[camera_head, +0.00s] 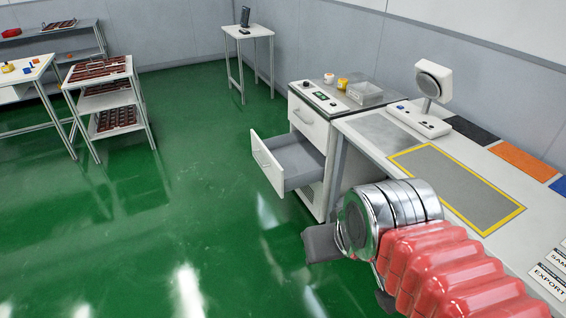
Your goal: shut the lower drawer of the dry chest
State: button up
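The dry chest (309,121) is a white cabinet with a dark top, standing at the left end of the long bench. Its lower drawer (268,168) is pulled well out to the left, and its grey inside looks empty. The upper drawer (308,124) is shut. My gripper (322,243) is in front of and below the open drawer in the picture, apart from it. Its dark end points left; the fingers are not clear enough to tell whether they are open or shut. My red-sleeved arm hides part of the bench front.
The bench (395,165) with a yellow-framed grey mat (460,185) runs along the right. A clear bin (364,93) and small jars stand on the chest. A rack of trays (104,93) and a small table (248,31) stand further back. The green floor left of the drawer is clear.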

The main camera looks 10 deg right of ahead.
aim_at(290, 162)
jog(key=i, duration=1.15)
jog(key=u, duration=0.35)
jog(key=i, duration=0.75)
jog(key=u, duration=1)
jog(key=i, duration=0.95)
jog(key=u, duration=0.5)
